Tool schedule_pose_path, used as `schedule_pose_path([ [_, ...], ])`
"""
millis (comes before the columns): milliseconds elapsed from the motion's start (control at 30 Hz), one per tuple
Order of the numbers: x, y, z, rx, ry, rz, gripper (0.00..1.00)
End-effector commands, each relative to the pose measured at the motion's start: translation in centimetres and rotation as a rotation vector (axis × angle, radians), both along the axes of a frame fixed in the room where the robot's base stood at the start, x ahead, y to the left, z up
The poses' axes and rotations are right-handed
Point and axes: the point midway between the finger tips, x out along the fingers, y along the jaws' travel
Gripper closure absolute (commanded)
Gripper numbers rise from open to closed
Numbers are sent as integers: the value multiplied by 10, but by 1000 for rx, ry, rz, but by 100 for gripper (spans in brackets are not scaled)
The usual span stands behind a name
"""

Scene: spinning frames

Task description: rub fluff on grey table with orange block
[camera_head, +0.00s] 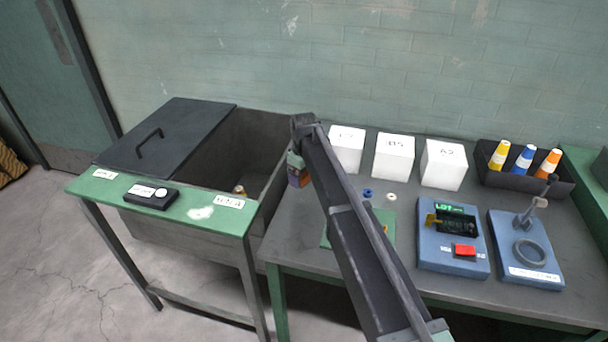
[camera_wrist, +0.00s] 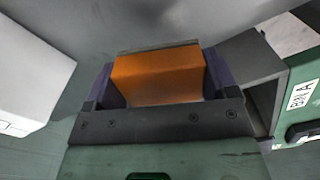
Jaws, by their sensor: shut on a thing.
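My gripper (camera_head: 298,172) is at the left edge of the grey table (camera_head: 300,232), beside the open bin. In the wrist view its two purple fingers are shut on the orange block (camera_wrist: 158,75), one finger on each side. In the head view the block is small and mostly covered by the gripper. A grey surface lies behind the block in the wrist view, with a faint pale mottled area on it. I cannot tell whether that is fluff. My arm hides part of the table in the head view.
White boxes (camera_head: 394,156) line the table's back. A blue ring (camera_head: 367,193) and a white ring (camera_head: 391,197) lie in front. Blue trays (camera_head: 453,262) and a dark rack of cones (camera_head: 559,190) stand right. A green shelf (camera_head: 120,190) fronts the dark bin (camera_head: 225,235).

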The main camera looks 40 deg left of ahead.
Motion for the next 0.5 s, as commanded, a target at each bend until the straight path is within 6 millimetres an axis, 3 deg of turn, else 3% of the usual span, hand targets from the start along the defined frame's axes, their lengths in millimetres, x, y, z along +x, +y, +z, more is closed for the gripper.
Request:
schedule_pose_path([
  [267,0,0,1,0,0,0,50],
  [500,0,0,29,0,0,0,50],
])
